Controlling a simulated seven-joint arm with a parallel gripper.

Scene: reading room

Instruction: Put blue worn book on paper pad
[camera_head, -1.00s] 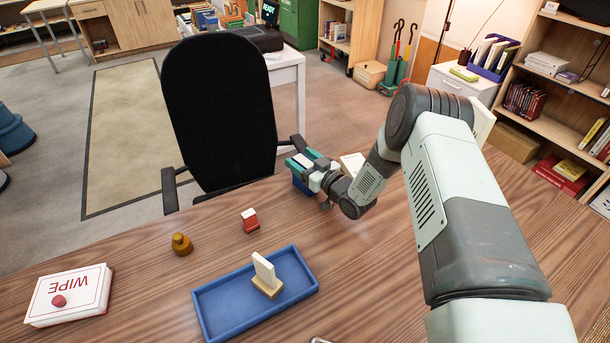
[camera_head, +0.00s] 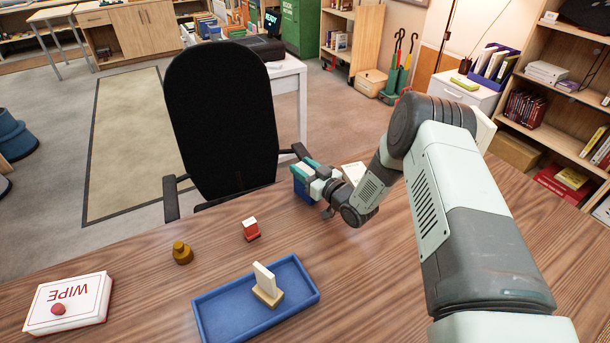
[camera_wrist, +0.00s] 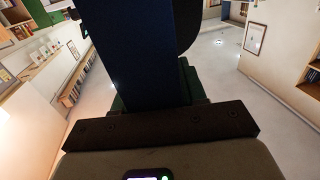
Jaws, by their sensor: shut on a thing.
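My gripper (camera_head: 312,180) is shut on the blue worn book (camera_head: 301,190) near the far edge of the desk, beside the black chair. The book is held upright, and my teal fingers cover part of it. In the wrist view the book (camera_wrist: 147,50) is a dark blue slab rising from my gripper. Whether its lower edge touches the desk cannot be told. A pale cream block (camera_head: 353,172), which looks like the paper pad, lies just right of my gripper, partly hidden by my arm.
A blue tray (camera_head: 217,318) holds a cream upright piece on a wooden base. A red-and-white small item (camera_head: 250,229), a brown knobbed object (camera_head: 181,254) and a WIPE box (camera_head: 68,301) stand to the left. The black chair (camera_head: 220,120) is close behind the desk edge.

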